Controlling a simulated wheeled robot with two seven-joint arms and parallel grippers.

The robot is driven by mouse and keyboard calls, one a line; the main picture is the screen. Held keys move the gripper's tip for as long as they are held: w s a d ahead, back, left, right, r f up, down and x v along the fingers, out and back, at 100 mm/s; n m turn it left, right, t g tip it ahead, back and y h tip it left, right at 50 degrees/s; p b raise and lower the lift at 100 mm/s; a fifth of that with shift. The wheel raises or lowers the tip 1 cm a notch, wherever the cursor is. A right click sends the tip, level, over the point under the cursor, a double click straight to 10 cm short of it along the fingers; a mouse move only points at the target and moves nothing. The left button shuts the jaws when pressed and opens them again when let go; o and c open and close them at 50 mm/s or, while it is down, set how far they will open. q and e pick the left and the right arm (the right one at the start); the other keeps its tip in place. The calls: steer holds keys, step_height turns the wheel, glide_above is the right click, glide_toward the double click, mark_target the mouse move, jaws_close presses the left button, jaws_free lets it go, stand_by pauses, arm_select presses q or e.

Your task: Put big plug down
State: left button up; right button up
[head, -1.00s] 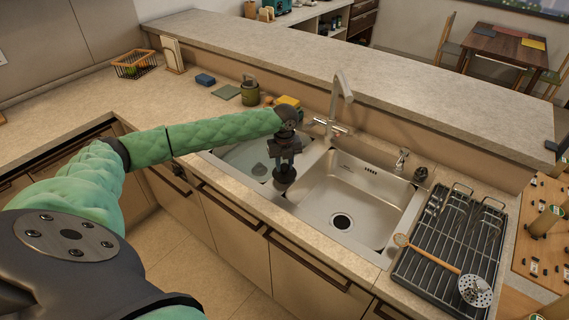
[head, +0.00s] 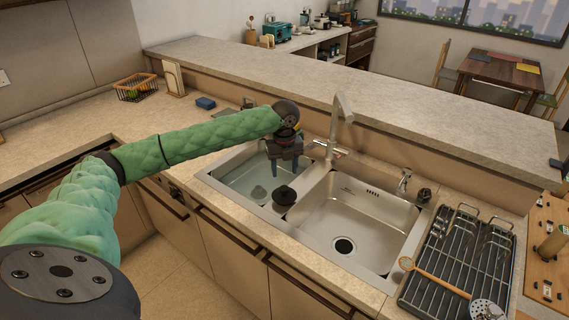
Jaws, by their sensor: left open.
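The big plug (head: 285,196), black with a knob on top, rests at the front end of the divider between the two sink basins. My left gripper (head: 285,170) is open and empty, with its fingers pointing down just above and behind the plug. A small gap seems to show between the fingertips and the plug. The left basin (head: 232,184) holds water, and a round dark shape shows at its bottom. The right basin (head: 345,205) is empty with an open dark drain. My right gripper is out of view.
The tap (head: 340,122) stands behind the divider, close to my left gripper. A small black knob-like object (head: 424,195) sits at the back right of the sink. A drying rack (head: 455,262) with a skimmer (head: 440,276) stands on the right.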

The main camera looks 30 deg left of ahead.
arm_select(q)
steer(key=shift+r+b, duration=0.65)
steer(key=shift+r, duration=1.6)
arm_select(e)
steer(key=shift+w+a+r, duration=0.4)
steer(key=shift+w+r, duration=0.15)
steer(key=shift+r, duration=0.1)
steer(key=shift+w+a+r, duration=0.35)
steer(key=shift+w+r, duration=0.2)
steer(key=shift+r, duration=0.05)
arm_select(q)
steer(key=shift+f, duration=0.1)
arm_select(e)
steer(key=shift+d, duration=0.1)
